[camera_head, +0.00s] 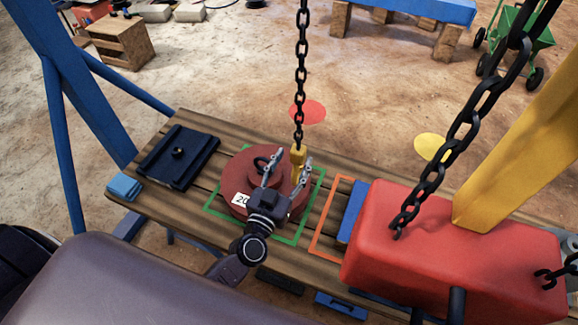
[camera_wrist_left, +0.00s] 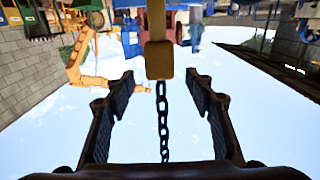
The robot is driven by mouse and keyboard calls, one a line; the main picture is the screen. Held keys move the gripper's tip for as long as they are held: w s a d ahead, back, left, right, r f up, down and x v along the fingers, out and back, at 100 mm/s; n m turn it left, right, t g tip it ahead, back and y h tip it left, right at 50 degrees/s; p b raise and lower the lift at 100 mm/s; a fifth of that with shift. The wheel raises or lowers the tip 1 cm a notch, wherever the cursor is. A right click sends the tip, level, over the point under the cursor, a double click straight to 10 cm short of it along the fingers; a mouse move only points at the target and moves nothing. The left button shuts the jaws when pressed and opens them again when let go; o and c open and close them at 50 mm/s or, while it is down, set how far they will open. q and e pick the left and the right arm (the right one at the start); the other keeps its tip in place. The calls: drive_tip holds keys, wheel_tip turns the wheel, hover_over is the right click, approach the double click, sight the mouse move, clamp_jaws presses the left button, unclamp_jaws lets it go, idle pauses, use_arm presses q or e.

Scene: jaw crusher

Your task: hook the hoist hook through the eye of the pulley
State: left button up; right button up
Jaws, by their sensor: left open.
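The hoist hook hangs on a dark chain (camera_head: 300,60); its yellow block (camera_head: 298,157) is upright. The hook's lower tip is hidden behind my gripper. A round red-brown piece (camera_head: 235,172) with a white label and a dark eye (camera_head: 262,164) on top appears to be the pulley; it sits on the wooden bench. My left gripper (camera_head: 291,161) is open above its right part, fingers on either side of the yellow block. In the left wrist view, which looks upside down, the yellow block (camera_wrist_left: 158,60) shows between the open fingers (camera_wrist_left: 160,82), apparently untouched. My right gripper is not in view.
The pulley stands inside a green outline (camera_head: 309,215) on the bench (camera_head: 190,209); an orange outline (camera_head: 321,229) is beside it. A big red block (camera_head: 400,250) with chains fills the right. A dark plate (camera_head: 165,165) and blue block (camera_head: 124,186) lie left.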

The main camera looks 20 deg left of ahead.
sight(296, 156)
use_arm(q)
drive_tip(key=w, duration=0.3)
drive_tip(key=shift+f, duration=0.1)
drive_tip(key=shift+w, duration=0.8)
drive_tip(key=c, duration=0.8)
clamp_jaws()
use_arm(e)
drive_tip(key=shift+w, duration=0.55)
